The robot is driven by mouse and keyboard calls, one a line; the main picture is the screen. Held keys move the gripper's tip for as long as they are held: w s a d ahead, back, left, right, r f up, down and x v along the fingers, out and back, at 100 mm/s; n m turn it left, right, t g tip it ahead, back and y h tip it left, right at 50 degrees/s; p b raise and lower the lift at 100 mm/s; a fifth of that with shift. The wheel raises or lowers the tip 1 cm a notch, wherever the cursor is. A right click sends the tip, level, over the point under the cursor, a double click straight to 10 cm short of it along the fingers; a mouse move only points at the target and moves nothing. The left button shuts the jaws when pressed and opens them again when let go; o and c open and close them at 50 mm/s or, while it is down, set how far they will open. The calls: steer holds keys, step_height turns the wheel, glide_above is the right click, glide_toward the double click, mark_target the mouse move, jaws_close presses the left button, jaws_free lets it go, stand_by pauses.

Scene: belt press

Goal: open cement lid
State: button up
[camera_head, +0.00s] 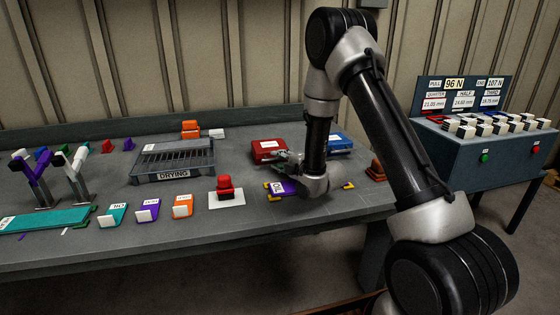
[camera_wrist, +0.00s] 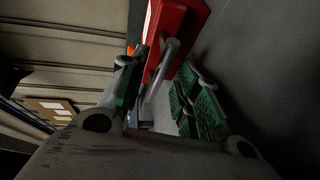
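A red box (camera_head: 268,150) with a white label stands toward the back of the bench, left of my forearm. The label is too small to read, so I cannot tell if it is the cement box. A blue box (camera_head: 340,143) with a white label stands right of my arm. My gripper (camera_head: 287,160) is low in front of the red box. In the wrist view my gripper (camera_wrist: 158,85) is open. A grey bar (camera_wrist: 163,66) by the red box (camera_wrist: 176,22) shows between the fingers; contact is unclear. The box's lid looks shut.
A grey drying rack (camera_head: 172,160) stands farther left.

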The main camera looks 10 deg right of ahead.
steer(key=shift+w+a, duration=0.1)
steer(key=shift+w, duration=0.1)
jaws_close()
